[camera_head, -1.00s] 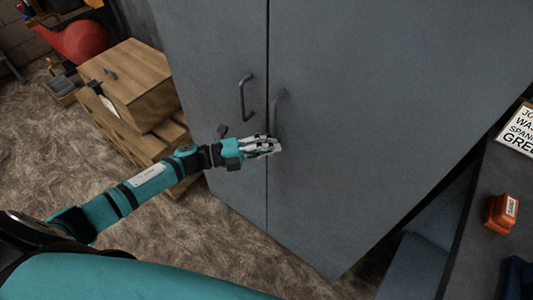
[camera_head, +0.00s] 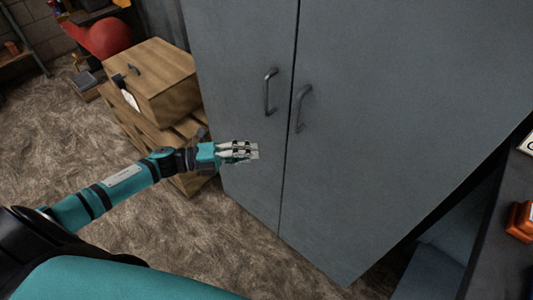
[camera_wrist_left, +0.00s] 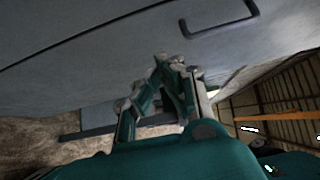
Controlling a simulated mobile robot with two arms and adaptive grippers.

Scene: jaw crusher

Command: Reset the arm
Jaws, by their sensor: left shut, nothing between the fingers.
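My left arm reaches in from the left in the head view, over the carpeted floor. My left gripper (camera_head: 250,151) is shut and empty, in front of the lower part of the grey cabinet's left door (camera_head: 235,60). It is below and to the left of the two door handles and apart from both. In the left wrist view the gripper (camera_wrist_left: 168,62) shows with its fingertips together and nothing between them. A cabinet handle (camera_wrist_left: 222,24) shows above it there. My right gripper is not in view.
The grey cabinet has a left handle (camera_head: 269,91) and a right handle (camera_head: 301,108); both doors look closed. A wooden box (camera_head: 155,80) sits on a pallet left of the cabinet. An orange object (camera_head: 521,221) lies on a dark surface at the right edge. Floor at left is open.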

